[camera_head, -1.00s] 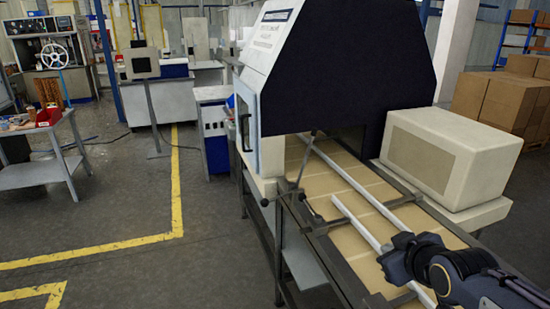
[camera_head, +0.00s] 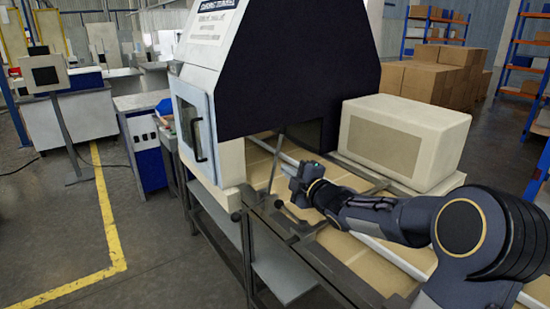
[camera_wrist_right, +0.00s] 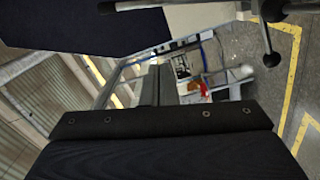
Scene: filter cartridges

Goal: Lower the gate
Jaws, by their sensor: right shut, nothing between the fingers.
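A conveyor machine has a dark blue hood (camera_head: 300,65) over its belt opening. The hood's edge also shows at the upper left in the right wrist view (camera_wrist_right: 85,30). A ball knob on a rod shows at the upper right in the right wrist view (camera_wrist_right: 270,59). I cannot tell which part is the gate. My right gripper (camera_head: 297,180) is above the belt, just right of the lever; its fingers (camera_wrist_right: 156,85) are shut and empty. My left gripper is out of view.
The belt (camera_head: 345,252) carries light rails and runs under my right arm. A cream box-shaped unit (camera_head: 405,142) stands close behind that arm. A clear door with a handle (camera_head: 193,125) is on the machine's left side. Open floor lies further left.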

